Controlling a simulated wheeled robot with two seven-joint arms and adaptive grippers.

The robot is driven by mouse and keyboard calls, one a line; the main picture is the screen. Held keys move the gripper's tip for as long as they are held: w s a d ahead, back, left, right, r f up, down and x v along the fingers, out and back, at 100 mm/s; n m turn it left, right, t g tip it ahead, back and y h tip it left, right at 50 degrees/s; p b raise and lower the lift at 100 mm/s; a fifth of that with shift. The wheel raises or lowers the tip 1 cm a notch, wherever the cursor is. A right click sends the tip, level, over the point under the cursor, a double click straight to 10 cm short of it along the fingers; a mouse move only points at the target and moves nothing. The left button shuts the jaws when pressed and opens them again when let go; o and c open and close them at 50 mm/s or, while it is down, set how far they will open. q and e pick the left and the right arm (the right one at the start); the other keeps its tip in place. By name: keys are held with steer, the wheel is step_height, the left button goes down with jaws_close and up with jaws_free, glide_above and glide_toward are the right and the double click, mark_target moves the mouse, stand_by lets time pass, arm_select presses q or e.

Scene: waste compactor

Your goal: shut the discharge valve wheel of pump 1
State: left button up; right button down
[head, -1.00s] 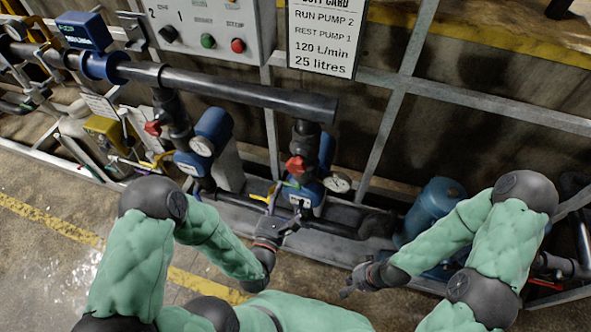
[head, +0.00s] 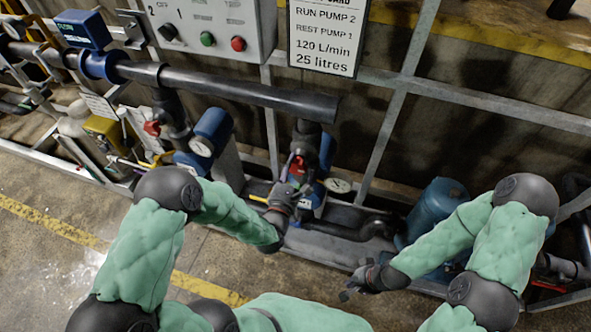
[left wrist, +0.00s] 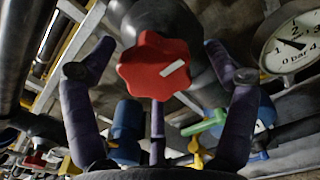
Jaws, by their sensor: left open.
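A red lobed valve wheel (left wrist: 150,65) with a pale mark on it faces my left gripper in the left wrist view. In the head view the wheel (head: 297,162) sits on the right-hand riser, partly hidden by my left gripper (head: 288,188). The purple-grey fingers of my left gripper are spread open on either side of the wheel, and no grip on it shows. A second red wheel (head: 152,128) is on the left-hand riser. I cannot tell from labels which pump is 1. My right gripper (head: 358,280) hangs low at the right, apart from the wheels; its finger opening is unclear.
A pressure gauge (left wrist: 293,40) is close to the right of the wheel. A green lever (left wrist: 203,124) and a yellow one are below it. A dark horizontal pipe (head: 230,88) runs above. A blue tank (head: 440,205) stands at the right. The floor in front is clear.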

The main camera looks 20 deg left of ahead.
arm_select(q)
steer(key=shift+c, duration=0.3)
steer(key=shift+s, duration=0.1)
steer(key=c, duration=1)
steer(key=shift+f, duration=0.1)
